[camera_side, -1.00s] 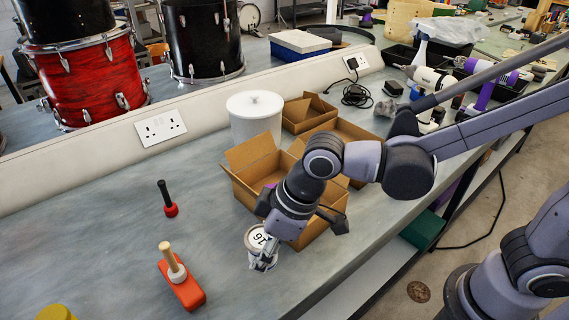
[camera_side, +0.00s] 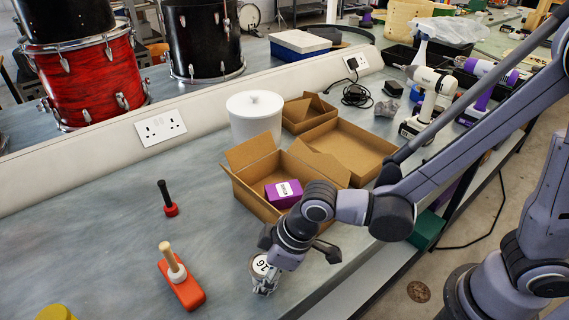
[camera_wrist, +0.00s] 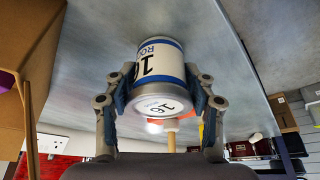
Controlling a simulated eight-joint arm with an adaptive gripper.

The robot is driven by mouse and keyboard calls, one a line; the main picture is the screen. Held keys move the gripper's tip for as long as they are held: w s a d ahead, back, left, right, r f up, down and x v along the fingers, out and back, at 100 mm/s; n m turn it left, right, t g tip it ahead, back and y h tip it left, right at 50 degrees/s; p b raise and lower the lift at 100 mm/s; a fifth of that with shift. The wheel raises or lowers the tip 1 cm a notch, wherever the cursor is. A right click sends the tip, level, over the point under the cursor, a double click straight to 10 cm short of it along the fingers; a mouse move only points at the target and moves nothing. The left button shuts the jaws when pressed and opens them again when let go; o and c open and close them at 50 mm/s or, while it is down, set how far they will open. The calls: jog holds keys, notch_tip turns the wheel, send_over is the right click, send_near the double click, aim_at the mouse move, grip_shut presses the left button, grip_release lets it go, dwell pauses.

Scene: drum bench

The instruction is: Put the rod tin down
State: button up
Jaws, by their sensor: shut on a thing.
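The rod tin (camera_side: 260,265) is a white can with blue bands and a "16" on its lid and side. My gripper (camera_side: 266,284) is shut on it, low over the front part of the bench. In the wrist view the tin (camera_wrist: 162,60) sits between the two fingers of my gripper (camera_wrist: 160,92), one on each side. I cannot tell whether its base touches the bench, as the lower part is hidden by the fingers in the side view.
Behind my gripper stands an open cardboard box (camera_side: 242,179) with a purple carton (camera_side: 284,193) inside. A white canister (camera_side: 255,115) is behind that. A red block with a wooden peg (camera_side: 187,290) and a black-handled red tool (camera_side: 170,210) stand left. Bench between them is clear.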

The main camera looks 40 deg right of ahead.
jog(key=shift+f, duration=0.1)
jog(key=o, duration=1.3)
jog(key=shift+o, duration=0.2)
jog(key=shift+s+d+r, duration=0.1)
jog(key=shift+r, duration=0.4)
jog(key=shift+s+d+r, duration=0.35)
jog(key=shift+r, duration=0.2)
jog(key=shift+s+d+r, duration=0.3)
jog(key=shift+d+r, duration=0.05)
jog(key=shift+r, duration=0.15)
jog(key=s+d, duration=0.8)
jog(key=w+d+r+m+t+h, duration=0.1)
jog(key=w+d+r+m+t, duration=0.1)
jog(key=d, duration=0.6)
jog(key=w+d+r+m+t+h, duration=0.2)
jog(key=w+d+r+m, duration=0.3)
jog(key=d+r+m, duration=0.2)
jog(key=shift+w+d+r, duration=0.15)
jog(key=shift+d+r, duration=0.3)
jog(key=shift+d, duration=0.8)
